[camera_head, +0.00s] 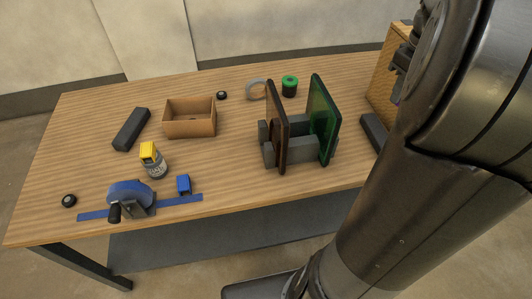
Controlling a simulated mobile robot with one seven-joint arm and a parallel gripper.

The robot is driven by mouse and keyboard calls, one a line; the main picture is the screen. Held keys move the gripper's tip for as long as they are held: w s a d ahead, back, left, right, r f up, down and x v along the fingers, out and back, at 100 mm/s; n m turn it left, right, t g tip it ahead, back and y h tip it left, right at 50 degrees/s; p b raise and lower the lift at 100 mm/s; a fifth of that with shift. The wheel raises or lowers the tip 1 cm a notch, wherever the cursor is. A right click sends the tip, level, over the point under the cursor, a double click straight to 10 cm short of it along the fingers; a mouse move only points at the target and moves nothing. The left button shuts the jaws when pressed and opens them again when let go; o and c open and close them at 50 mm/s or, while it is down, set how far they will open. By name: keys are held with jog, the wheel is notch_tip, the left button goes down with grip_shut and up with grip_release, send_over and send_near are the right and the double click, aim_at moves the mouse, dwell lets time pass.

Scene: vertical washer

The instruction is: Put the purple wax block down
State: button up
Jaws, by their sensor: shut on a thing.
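I cannot make out the purple wax block in the head view. My arm fills the right side of the picture and covers that end of the table. My gripper's fingertips do not show, and whatever they hold is hidden. The wooden workbench (225,185) carries the other items, and its right end is mostly behind my arm.
A grey rack holds brown (276,125) and green (323,118) panels. The front middle is clear.

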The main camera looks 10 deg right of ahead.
jog(key=w+a+n, duration=0.2)
jog(key=w+a, duration=0.2)
jog(key=a, duration=0.7)
jog(key=w+a+n, duration=0.2)
jog(key=w+a, duration=0.3)
jog(key=a, duration=0.6)
jog(key=w+a+n, duration=0.2)
jog(key=w+a, duration=0.2)
jog(key=a, duration=0.8)
notch_tip(320, 180, down, 18)
jog(key=a+f, duration=0.2)
jog(key=a, duration=0.1)
jog(key=w+a+f, duration=0.1)
jog(key=a+f, duration=0.1)
jog(key=a, duration=0.2)
jog(key=w+a+f, duration=0.1)
jog(key=a+f, duration=0.2)
jog(key=a, duration=0.1)
jog(key=shift+w+a, duration=0.15)
jog(key=shift+a, duration=0.1)
jog(key=shift+f, duration=2.05)
